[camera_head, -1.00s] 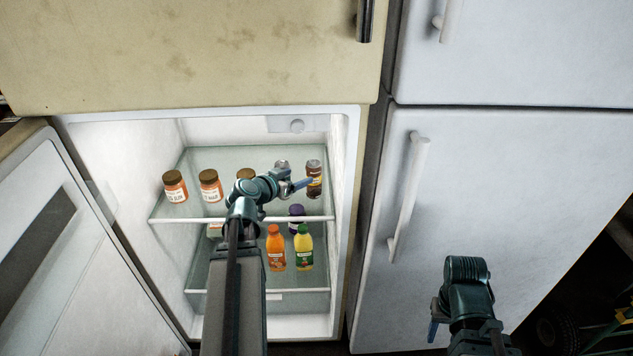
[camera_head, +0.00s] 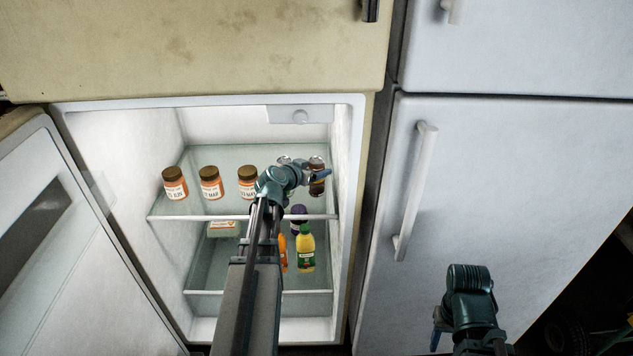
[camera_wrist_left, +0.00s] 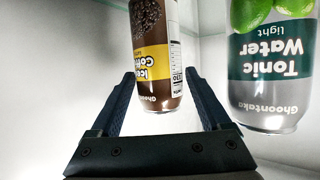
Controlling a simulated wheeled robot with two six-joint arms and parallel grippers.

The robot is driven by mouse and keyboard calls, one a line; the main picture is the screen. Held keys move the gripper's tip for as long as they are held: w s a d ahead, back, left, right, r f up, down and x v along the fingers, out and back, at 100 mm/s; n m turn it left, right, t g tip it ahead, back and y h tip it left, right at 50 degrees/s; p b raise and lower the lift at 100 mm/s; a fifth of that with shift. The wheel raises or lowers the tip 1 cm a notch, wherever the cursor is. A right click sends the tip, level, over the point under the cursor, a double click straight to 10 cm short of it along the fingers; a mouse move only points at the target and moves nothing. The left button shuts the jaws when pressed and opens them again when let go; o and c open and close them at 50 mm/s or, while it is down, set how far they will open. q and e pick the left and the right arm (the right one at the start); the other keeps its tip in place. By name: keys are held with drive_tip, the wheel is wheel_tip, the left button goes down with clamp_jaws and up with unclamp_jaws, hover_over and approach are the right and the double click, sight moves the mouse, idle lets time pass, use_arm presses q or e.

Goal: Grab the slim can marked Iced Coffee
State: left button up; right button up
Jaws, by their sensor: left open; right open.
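The slim brown can marked Iced Coffee (camera_head: 317,188) stands on the upper fridge shelf, at its right end, partly hidden by my left gripper (camera_head: 319,174). In the left wrist view the can (camera_wrist_left: 152,50) appears upside down, with its lower end between the two open fingers (camera_wrist_left: 160,80). A gap shows on both sides, so the fingers are not closed on it. My right gripper (camera_head: 437,328) is open, low in front of the closed white fridge.
A Tonic Water can (camera_wrist_left: 274,75) stands close beside the coffee can. Several brown-lidded jars (camera_head: 210,184) share the upper shelf (camera_head: 190,208). A yellow bottle (camera_head: 305,250) and other items stand below. The fridge's right wall (camera_head: 341,150) is near the can.

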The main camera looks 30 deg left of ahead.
use_arm(q)
drive_tip(key=shift+w+f, duration=0.2)
drive_tip(key=shift+w, duration=0.15)
drive_tip(key=shift+s+r, duration=0.1)
use_arm(e)
drive_tip(key=shift+f, duration=0.1)
use_arm(q)
clamp_jaws()
